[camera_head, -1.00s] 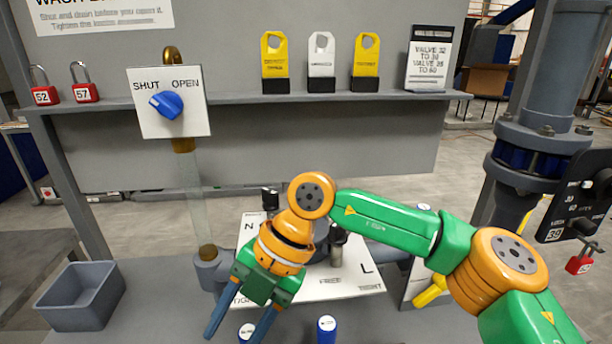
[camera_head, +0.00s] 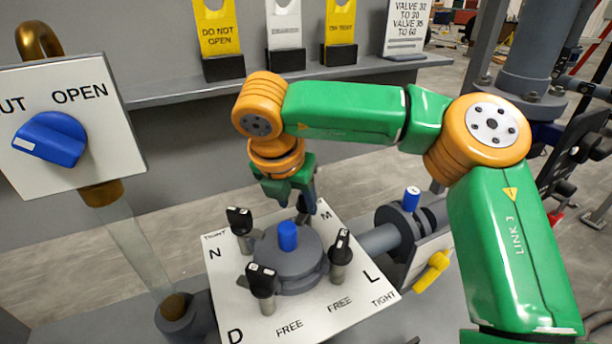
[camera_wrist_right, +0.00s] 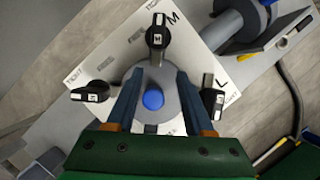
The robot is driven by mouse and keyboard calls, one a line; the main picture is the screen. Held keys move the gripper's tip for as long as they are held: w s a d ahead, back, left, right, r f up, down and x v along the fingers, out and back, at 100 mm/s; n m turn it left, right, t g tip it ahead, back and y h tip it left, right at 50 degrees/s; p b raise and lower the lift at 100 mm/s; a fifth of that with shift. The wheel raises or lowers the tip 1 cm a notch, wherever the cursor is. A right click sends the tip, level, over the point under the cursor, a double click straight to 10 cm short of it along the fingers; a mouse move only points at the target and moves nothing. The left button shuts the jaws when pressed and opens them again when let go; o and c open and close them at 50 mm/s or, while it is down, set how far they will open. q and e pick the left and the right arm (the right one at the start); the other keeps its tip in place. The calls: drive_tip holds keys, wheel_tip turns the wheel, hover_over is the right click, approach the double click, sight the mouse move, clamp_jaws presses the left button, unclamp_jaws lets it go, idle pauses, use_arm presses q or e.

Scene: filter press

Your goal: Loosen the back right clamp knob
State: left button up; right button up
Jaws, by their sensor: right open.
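The back right clamp knob, marked M, is black with a white label (camera_wrist_right: 157,38) and shows at the top of the right wrist view. In the head view my right gripper hides most of it, near the letter M on the white plate (camera_head: 311,315). My right gripper (camera_head: 300,203) is open over the plate's back corner, pointing down. In the right wrist view its fingers (camera_wrist_right: 160,76) lie on either side of the view to the blue cap (camera_wrist_right: 152,99), with the M knob just beyond the tips. I see nothing between the fingers. My left gripper is out of view.
Other black knobs stand around the grey round housing (camera_head: 287,262): N (camera_head: 240,220), D (camera_head: 263,281) and L (camera_head: 341,246). A grey pipe (camera_head: 378,240) runs off right. A shelf (camera_head: 180,88) with upright tags is behind. A blue-handled valve (camera_head: 50,138) is left.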

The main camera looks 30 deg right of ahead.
sight(304, 205)
drive_tip(key=w+d+p, duration=0.2)
drive_tip(key=w+d, duration=0.1)
drive_tip(key=shift+w+d+r+p, duration=0.1)
drive_tip(key=shift+w+r+p, duration=0.1)
drive_tip(key=shift+r+p, duration=0.15)
drive_tip(key=shift+w+d+f, duration=0.3)
drive_tip(key=shift+w+f, duration=0.1)
drive_tip(key=shift+f, duration=0.2)
drive_tip(key=shift+w+d+f, duration=0.25)
drive_tip(key=shift+w+f, duration=0.1)
drive_tip(key=shift+f, duration=0.25)
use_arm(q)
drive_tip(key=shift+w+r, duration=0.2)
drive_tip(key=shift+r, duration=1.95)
use_arm(e)
drive_tip(key=shift+d+f, duration=0.2)
drive_tip(key=shift+f, duration=0.45)
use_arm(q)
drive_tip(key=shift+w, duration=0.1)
use_arm(e)
clamp_jaws()
